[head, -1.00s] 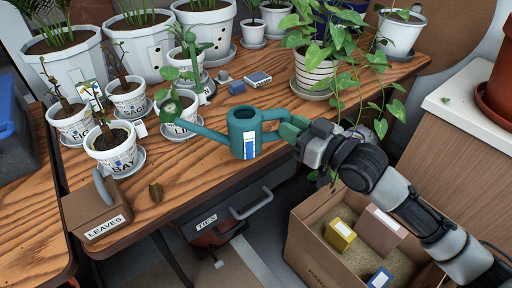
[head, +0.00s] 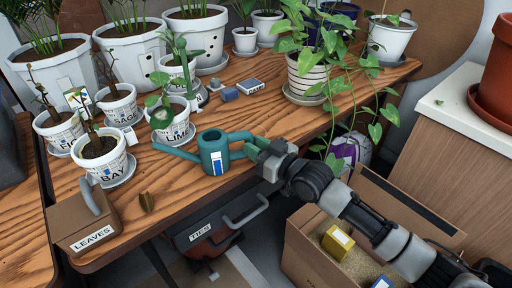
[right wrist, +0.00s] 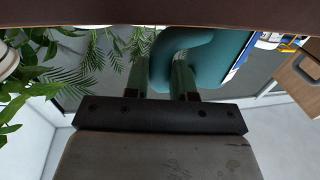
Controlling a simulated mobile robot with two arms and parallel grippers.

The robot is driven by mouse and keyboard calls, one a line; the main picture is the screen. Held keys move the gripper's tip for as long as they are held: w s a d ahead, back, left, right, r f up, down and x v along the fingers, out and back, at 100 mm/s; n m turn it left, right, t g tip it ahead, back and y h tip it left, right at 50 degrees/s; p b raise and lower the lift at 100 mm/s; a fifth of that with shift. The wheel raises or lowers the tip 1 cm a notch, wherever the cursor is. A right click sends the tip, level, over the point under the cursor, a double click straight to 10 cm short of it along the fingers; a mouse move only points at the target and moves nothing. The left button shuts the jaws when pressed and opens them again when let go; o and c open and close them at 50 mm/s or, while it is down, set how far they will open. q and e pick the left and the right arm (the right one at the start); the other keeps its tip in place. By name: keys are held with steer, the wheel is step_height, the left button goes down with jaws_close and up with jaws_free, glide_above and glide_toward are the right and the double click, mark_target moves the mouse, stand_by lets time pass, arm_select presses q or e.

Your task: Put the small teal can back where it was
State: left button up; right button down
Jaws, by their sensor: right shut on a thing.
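The small teal watering can (head: 208,158), with a long spout pointing left and a blue-and-white label, is upright at the front part of the wooden table (head: 190,200). My right gripper (head: 262,152) is shut on its handle at the right side. I cannot tell whether the can's base touches the tabletop. In the right wrist view the can (right wrist: 218,62) is in front of the fingers (right wrist: 163,78), its handle between them. My left gripper is not in view.
White labelled herb pots (head: 102,160) stand behind and left of the can, one close behind the spout. A LEAVES box (head: 75,222) sits at the front left corner. A trailing plant (head: 312,65) is at the back right. An open cardboard box (head: 310,255) stands on the floor.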

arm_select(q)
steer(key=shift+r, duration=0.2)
arm_select(e)
steer(key=shift+f, duration=0.1)
steer(key=c, duration=0.9)
jaws_free()
steer(key=shift+c, duration=0.2)
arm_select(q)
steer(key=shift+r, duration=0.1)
arm_select(e)
steer(key=shift+s+d, duration=0.1)
steer(key=shift+d, duration=0.05)
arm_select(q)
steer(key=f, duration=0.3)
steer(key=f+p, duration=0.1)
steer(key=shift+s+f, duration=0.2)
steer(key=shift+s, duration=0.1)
arm_select(e)
steer(key=v, duration=1.1)
steer(key=shift+s+d, duration=0.2)
steer(key=shift+s, duration=0.1)
